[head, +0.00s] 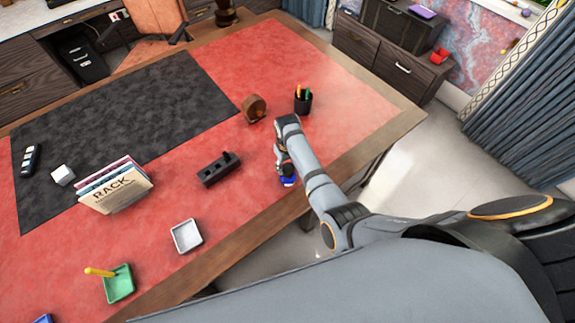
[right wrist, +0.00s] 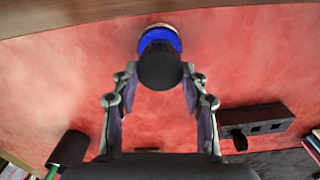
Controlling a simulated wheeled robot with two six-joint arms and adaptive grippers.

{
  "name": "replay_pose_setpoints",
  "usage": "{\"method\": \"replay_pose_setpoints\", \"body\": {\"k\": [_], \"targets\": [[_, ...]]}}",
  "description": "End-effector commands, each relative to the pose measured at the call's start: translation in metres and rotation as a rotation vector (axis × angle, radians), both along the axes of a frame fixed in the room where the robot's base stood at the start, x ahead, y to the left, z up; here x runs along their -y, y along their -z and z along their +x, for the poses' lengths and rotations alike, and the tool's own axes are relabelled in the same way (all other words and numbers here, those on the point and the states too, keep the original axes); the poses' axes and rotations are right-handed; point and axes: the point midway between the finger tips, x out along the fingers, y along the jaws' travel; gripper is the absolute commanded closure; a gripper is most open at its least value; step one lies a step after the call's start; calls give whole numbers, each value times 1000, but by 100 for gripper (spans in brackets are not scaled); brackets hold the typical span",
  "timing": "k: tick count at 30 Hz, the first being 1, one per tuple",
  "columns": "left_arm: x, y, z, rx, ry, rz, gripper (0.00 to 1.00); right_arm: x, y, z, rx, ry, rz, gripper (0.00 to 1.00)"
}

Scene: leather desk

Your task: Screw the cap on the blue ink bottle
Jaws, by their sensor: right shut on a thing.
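The blue ink bottle (head: 288,182) stands near the desk's front edge, below my right gripper (head: 282,164). In the right wrist view the blue bottle (right wrist: 160,40) is partly hidden behind a dark round cap (right wrist: 160,70). My right gripper (right wrist: 160,80) is shut on this cap, one finger on each side. The cap is in line with the top of the bottle; I cannot tell how far it is seated. My left gripper is not in view.
A black block with holes (head: 214,172) lies left of the bottle. A pen cup (head: 303,103) and a brown round object (head: 253,108) stand behind. A white tray (head: 186,236), green tray (head: 119,285) and file rack (head: 115,190) are farther left. Desk around the bottle is clear.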

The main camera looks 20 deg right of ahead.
Motion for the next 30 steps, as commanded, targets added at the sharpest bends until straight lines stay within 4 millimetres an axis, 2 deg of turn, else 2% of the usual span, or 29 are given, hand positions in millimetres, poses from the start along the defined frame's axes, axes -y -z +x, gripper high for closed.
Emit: {"method": "replay_pose_setpoints", "body": {"k": [30], "targets": [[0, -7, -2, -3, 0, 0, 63, 0, -1, 0, 0, 0, 0, 71]]}}
